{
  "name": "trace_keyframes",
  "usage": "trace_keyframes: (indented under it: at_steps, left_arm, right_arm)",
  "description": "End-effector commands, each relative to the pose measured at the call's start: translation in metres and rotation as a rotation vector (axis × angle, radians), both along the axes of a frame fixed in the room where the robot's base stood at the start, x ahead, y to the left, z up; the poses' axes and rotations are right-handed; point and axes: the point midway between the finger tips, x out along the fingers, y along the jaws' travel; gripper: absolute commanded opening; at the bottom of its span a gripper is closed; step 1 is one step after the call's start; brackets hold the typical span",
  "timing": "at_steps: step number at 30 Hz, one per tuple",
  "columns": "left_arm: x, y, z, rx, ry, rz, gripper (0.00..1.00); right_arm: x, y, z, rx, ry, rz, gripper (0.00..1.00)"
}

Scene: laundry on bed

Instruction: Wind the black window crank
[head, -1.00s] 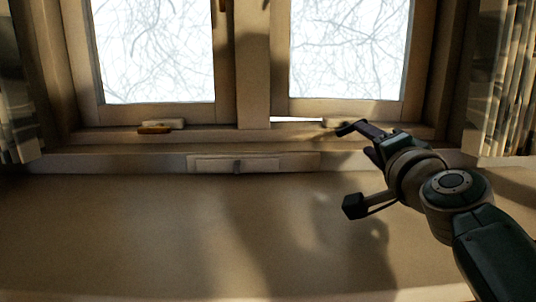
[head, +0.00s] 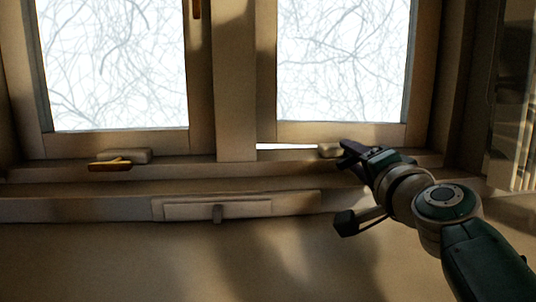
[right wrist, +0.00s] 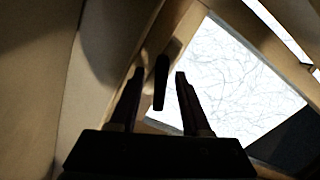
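The black window crank (right wrist: 161,82) shows in the right wrist view as a dark upright bar between the two fingers of my right gripper (right wrist: 155,90). Gaps show on both sides of the crank, so the fingers are open around it and do not visibly grip it. In the head view my right gripper (head: 355,156) is at the sill beside a pale crank base (head: 330,150) under the right window. The crank cannot be told apart from the dark fingers there. My left gripper is out of view.
The right window sash (head: 340,131) has a bright gap along its lower edge. Under the left window is another pale base with a brown handle (head: 110,165). A small wooden panel with a latch (head: 217,210) is below the sill. A curtain (head: 514,110) hangs at right.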

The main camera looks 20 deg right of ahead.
Motion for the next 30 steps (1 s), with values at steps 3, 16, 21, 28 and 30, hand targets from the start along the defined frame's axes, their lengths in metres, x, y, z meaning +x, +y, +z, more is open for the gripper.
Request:
trace_keyframes:
  at_steps: [3, 16, 21, 28, 30]
  left_arm:
    - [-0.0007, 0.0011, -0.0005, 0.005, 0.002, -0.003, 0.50]
    - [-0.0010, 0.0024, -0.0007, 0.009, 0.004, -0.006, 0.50]
    - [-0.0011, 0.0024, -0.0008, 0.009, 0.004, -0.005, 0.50]
    - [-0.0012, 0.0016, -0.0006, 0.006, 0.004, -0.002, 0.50]
    - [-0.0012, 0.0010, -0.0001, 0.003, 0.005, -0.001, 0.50]
  right_arm:
    - [0.0000, 0.0002, -0.0001, 0.000, 0.000, 0.000, 0.39]
    - [0.0002, 0.0002, -0.0001, 0.000, 0.000, 0.000, 0.00]
    - [0.0001, 0.0002, -0.0002, 0.000, 0.000, 0.000, 0.00]
    - [0.0000, 0.0002, -0.0003, 0.005, 0.000, 0.000, 0.00]
    - [0.0000, 0.0002, -0.0003, 0.014, -0.002, 0.000, 0.00]
